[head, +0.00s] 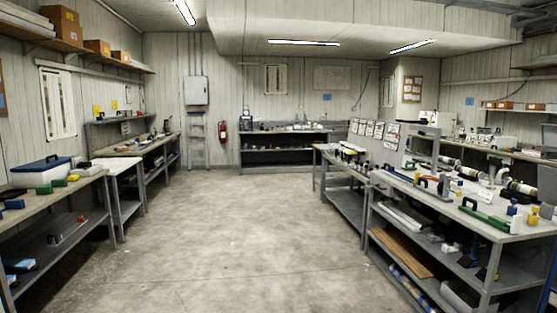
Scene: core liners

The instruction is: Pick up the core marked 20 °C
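No label reading 20 °C can be made out from here. On the right workbench (420,198) lie pale tube-like pieces with dark bands that may be cores. One tube-like piece (521,188) is near the right edge of the head view. Another (453,163) lies further left on the same bench, towards its back. Any markings on them are too small to read. Neither of my grippers shows in the head view.
The concrete floor (240,220) in the middle is clear. A long bench (75,183) with a blue-and-white box (42,170) runs along the left. A back bench (285,133), a ladder (197,145) and a red extinguisher (222,132) stand at the far wall.

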